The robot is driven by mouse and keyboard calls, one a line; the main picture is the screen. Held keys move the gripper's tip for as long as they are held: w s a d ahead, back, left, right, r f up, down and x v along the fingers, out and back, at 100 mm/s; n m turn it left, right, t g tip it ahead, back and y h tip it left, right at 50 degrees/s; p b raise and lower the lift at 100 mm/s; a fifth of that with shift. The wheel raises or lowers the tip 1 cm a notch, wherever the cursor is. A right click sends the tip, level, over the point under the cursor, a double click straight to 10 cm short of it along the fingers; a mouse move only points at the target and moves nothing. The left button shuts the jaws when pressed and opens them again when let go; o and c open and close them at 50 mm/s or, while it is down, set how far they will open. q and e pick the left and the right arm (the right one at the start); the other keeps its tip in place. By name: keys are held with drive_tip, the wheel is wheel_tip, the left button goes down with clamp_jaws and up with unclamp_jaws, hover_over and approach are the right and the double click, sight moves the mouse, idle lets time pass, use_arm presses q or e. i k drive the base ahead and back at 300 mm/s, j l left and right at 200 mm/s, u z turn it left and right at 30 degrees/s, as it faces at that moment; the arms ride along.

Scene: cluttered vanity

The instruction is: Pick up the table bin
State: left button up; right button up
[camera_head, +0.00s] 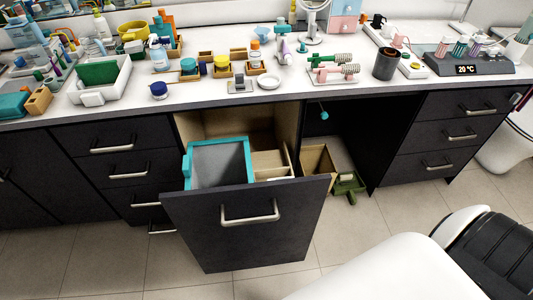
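A small dark cylindrical container (386,63), open at the top, stands upright on the right half of the white countertop; it looks like the table bin. A larger grey bin with a teal rim (218,163) sits inside a pulled-out drawer below the counter. Neither of my grippers is in view, and nothing is seen touching either bin.
The open drawer (250,228) juts out from the dark cabinets. The counter's left half is crowded.

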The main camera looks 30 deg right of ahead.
sight(385, 68)
drive_tip(key=z, duration=0.7)
